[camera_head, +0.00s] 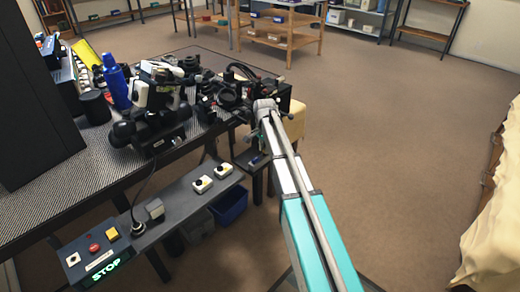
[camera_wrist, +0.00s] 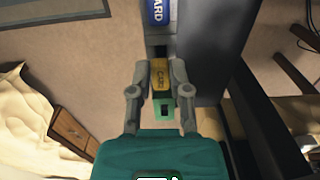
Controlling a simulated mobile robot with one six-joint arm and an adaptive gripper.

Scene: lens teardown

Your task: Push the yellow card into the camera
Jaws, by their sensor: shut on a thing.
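My gripper (camera_wrist: 160,72) is shut on the yellow card (camera_wrist: 160,78) in the wrist view, with one grey finger on each side of it. Lettering shows on the card's face. Ahead of the card is a dark body with a blue panel (camera_wrist: 157,12) lettered "ARD", which looks like the camera's card side. I cannot tell whether the card's front edge touches a slot there. In the head view my gripper (camera_head: 266,112) is at the right end of the bench, beside black equipment (camera_head: 283,92). The card is hidden there.
The perforated bench (camera_head: 60,195) carries black equipment and a blue bottle (camera_head: 114,86). A lower shelf (camera_head: 165,208) with buttons and a lit STOP sign stands in front. A blue bin (camera_head: 230,206) is below it. Open floor lies to the right.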

